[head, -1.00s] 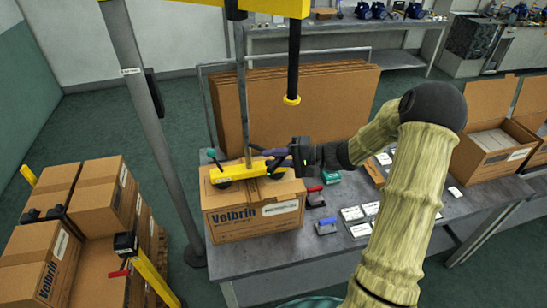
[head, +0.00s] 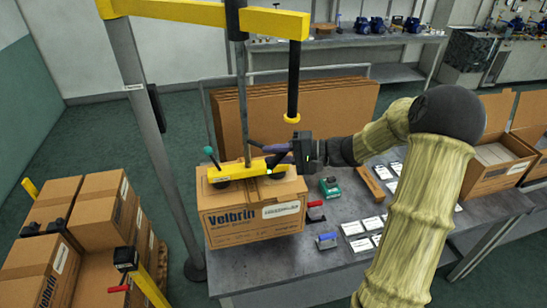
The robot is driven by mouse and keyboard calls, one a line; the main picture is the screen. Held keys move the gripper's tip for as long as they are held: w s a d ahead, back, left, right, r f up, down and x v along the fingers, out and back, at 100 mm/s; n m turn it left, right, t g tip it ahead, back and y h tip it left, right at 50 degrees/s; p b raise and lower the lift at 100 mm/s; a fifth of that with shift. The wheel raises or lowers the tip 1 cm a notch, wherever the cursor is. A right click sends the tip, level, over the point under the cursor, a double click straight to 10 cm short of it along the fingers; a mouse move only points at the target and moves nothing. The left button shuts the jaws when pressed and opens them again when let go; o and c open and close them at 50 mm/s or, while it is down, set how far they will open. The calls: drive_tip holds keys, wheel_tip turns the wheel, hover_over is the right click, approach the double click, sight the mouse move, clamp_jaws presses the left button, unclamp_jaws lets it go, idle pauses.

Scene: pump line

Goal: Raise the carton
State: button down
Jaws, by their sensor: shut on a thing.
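The carton (head: 245,222) is a brown closed box marked Velbrin with a white label. It hangs level under the yellow suction lifter (head: 222,175), whose black cups sit on its top. Its underside appears a little above the grey bench (head: 255,275); the gap itself is hard to see. My gripper (head: 292,148) is shut on the lifter's purple handle (head: 275,148), above the carton's right side. The fingertips are small and partly hidden. The lifter's vertical tube (head: 243,100) runs up to a yellow overhead beam (head: 205,13).
A pallet stack of cartons (head: 98,212) stands at the left, beside a grey post (head: 147,130). Flat cardboard sheets (head: 340,105) lean behind the bench. Labels, a blue-handled tool (head: 327,240) and an open box (head: 495,165) occupy the bench's right part.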

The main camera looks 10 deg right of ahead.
drive_tip(key=c, duration=1.3)
unclamp_jaws()
drive_tip(key=shift+d+f, duration=0.1)
drive_tip(key=shift+f, duration=0.05)
drive_tip(key=b+v, duration=0.4)
drive_tip(key=v, duration=1.3)
drive_tip(key=shift+d+b, duration=0.15)
drive_tip(key=shift+b, duration=0.15)
